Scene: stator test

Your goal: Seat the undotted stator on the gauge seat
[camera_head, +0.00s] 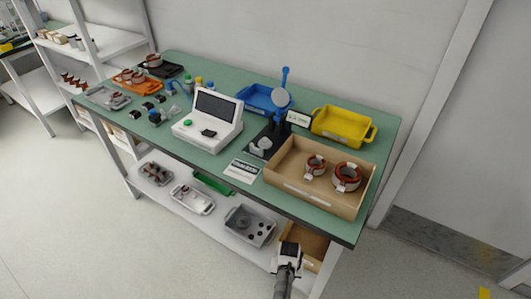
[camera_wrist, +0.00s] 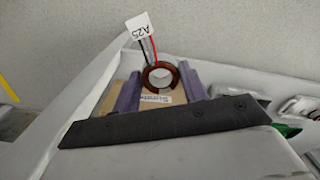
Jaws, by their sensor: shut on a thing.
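My gripper (camera_head: 287,262) is low in front of the bench's right end, beside the lower shelf. In the wrist view my gripper (camera_wrist: 160,75) has its two purple fingers shut on a stator (camera_wrist: 147,78), a copper-brown ring with a pale centre. Red and dark leads run from it to a white tag reading A25. I cannot tell whether it has a dot. Two more red-brown stators, a smaller (camera_head: 315,163) and a larger (camera_head: 347,177), sit in the cardboard tray on the bench. A dark fixture with a pale round part (camera_head: 262,145), possibly the gauge seat, stands left of that tray.
The green bench top (camera_head: 218,165) carries a white tester (camera_head: 208,132), a blue bin (camera_head: 257,97), a yellow bin (camera_head: 342,124) and the cardboard tray (camera_head: 300,190). A cardboard box (camera_head: 314,245) and grey trays (camera_head: 250,226) stand on the lower shelf. Floor in front is clear.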

